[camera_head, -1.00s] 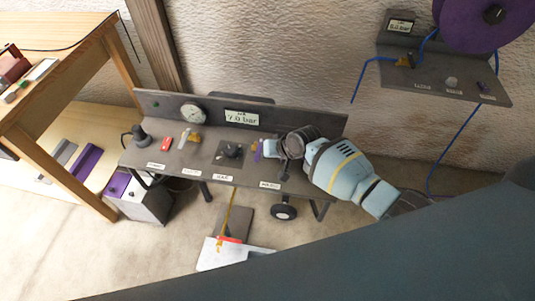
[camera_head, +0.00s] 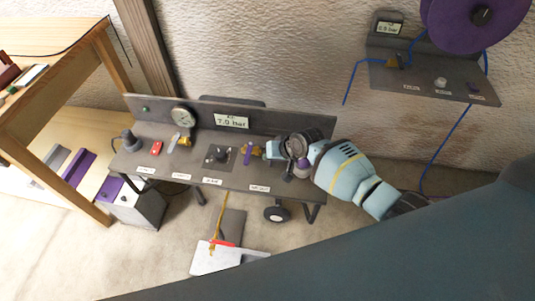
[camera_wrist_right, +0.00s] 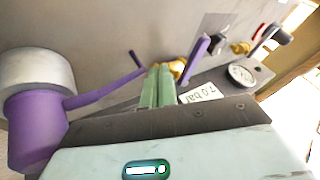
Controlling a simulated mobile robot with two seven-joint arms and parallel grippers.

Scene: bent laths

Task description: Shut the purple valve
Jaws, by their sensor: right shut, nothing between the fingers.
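The purple valve has a purple lever (camera_head: 247,153) and a brass body (camera_head: 257,151), on the dark bench right of the black knob. In the head view the lever appears to lie across the brass body. In the right wrist view the lever (camera_wrist_right: 198,52) and brass body (camera_wrist_right: 177,68) are just beyond my fingertips. My right gripper (camera_head: 268,150) is right of the valve, its green fingers (camera_wrist_right: 158,87) shut and empty. I cannot tell whether they touch the brass. My left gripper is not in view.
A white-levered valve (camera_head: 176,139) and black knob (camera_head: 218,154) stand left. A purple cylinder (camera_wrist_right: 35,130) is close to my right gripper. A wall shelf (camera_head: 430,82) is at right.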

